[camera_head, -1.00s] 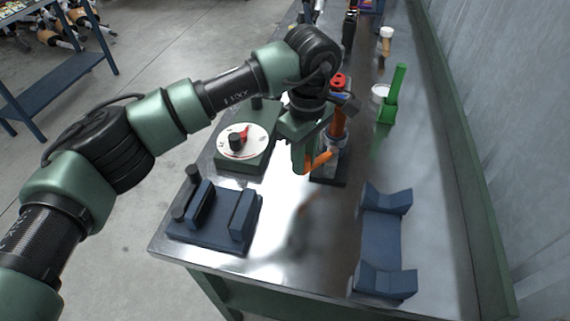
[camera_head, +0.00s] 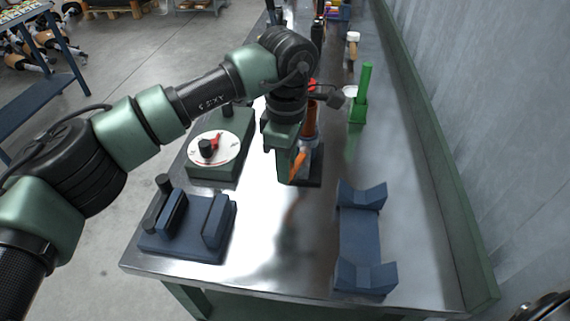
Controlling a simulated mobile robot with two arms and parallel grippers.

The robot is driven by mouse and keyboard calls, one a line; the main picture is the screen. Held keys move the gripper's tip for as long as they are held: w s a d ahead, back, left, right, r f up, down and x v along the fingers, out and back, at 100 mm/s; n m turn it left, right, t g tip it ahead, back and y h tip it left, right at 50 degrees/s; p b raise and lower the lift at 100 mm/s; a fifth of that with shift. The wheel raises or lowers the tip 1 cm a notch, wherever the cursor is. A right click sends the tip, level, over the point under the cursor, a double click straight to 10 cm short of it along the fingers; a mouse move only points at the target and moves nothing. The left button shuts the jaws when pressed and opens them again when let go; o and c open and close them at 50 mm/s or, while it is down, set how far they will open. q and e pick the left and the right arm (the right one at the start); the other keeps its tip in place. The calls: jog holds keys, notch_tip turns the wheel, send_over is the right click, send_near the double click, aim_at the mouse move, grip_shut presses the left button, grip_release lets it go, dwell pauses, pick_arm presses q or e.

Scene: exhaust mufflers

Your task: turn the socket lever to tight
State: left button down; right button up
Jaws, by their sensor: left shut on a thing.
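My left gripper (camera_head: 288,164) reaches down in the middle of the bench, in front of an upright copper-brown pipe (camera_head: 310,122) in a stand with a dark base (camera_head: 308,178). It is shut on an orange lever (camera_head: 298,166), which I take to be the socket lever. Only a narrow strip of the lever shows at the gripper's right side. The gripper hides the rest, and I cannot read any tight mark. My right gripper is not in view.
A green box with a white dial (camera_head: 227,154) and red pointer stands to the left. A dark blue fixture (camera_head: 188,228) is at the front left, and a blue cradle (camera_head: 360,237) at the front right. A green upright tool (camera_head: 361,95) stands behind. The bench front middle is clear.

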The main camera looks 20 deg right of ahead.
pick_arm(q)
jog(key=c, duration=1.2)
grip_release()
jog(key=shift+o, duration=0.2)
notch_tip(320, 180, up, 8)
jog(key=shift+d+f+b, duration=0.1)
jog(key=shift+b, duration=0.3)
